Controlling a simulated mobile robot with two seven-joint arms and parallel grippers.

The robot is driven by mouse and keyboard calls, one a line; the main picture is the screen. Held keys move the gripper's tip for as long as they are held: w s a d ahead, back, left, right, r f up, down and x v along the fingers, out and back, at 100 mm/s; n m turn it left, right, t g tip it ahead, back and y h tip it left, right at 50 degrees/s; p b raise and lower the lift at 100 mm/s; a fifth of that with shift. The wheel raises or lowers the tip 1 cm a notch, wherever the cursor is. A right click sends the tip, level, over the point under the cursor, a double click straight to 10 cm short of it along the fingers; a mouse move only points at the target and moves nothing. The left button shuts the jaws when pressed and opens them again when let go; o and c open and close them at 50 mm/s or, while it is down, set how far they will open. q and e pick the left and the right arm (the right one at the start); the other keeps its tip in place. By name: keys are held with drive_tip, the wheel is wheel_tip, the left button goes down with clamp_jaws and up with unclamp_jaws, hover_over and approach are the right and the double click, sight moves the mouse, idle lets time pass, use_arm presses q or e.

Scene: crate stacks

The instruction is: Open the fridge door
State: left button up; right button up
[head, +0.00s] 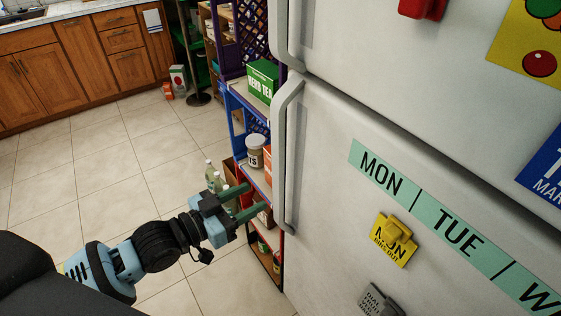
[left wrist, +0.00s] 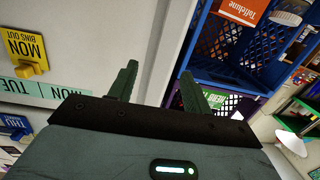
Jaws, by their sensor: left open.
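The white fridge (head: 330,120) fills the right of the head view, with an upper and a lower door. The lower door has a long vertical handle (head: 287,150) on its left edge, and the upper door has its own handle (head: 282,40). My left gripper (head: 255,198) is open, its green fingers pointing right towards the lower part of the lower handle. It appears apart from the handle, with nothing held. In the left wrist view, the open fingers (left wrist: 158,80) face the fridge's white edge; the handle is not clearly distinguishable there. My right gripper is not in view.
Magnets, including a yellow one (head: 392,243), are on the door. Tiled floor (head: 100,180) is clear at left.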

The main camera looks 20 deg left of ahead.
use_arm(q)
drive_tip(key=m+h, duration=0.1)
approach(275, 162)
drive_tip(key=x, duration=0.3)
drive_tip(key=shift+x, duration=3.95)
clamp_jaws()
